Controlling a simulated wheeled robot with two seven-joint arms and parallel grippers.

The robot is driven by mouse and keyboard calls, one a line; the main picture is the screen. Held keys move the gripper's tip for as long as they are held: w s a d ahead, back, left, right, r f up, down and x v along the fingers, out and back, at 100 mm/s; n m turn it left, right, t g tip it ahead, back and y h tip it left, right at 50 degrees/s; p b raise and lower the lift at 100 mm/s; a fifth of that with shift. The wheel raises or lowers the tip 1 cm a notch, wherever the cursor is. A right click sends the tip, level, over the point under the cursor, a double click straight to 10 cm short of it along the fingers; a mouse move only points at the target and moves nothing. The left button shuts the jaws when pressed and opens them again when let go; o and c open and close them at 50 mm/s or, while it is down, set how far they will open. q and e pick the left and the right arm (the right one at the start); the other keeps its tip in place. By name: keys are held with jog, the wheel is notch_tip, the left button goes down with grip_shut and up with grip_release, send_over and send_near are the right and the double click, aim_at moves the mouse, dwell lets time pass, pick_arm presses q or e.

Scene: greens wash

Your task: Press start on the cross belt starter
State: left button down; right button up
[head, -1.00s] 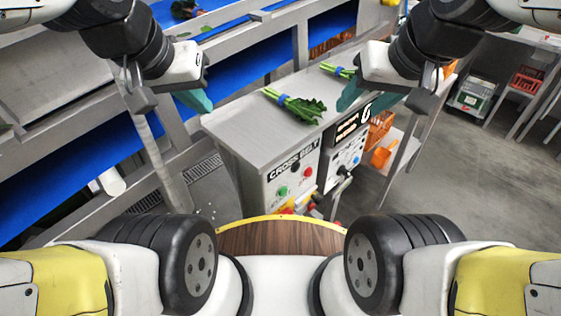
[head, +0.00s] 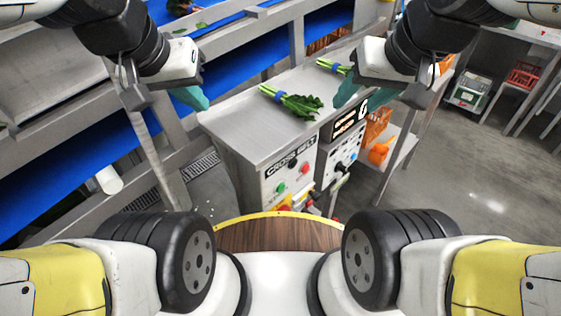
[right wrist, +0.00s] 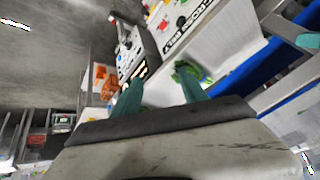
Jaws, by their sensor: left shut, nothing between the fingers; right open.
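The cross belt starter (head: 272,188) is a light grey box on the front of a steel bench, labelled CROSS BELT. On its face are a green button (head: 281,188), a red button (head: 304,169) and a black one between and above them. In the right wrist view the starter (right wrist: 177,14) is upside down near the top. My left gripper (head: 194,98) is shut and empty, above and left of the bench. My right gripper (head: 350,92) is open and empty above the bench's right side; its teal fingers (right wrist: 160,98) show in the right wrist view. Neither touches the starter.
Bunched greens (head: 292,101) with a blue band lie on the steel bench top (head: 240,122), with another bunch behind. A second panel (head: 343,157) with a display and lever stands right of the starter. Blue belts run at left. Orange crates (head: 376,128) stand at right; floor there is open.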

jog(key=shift+c, duration=0.4)
grip_shut()
dwell(1.4)
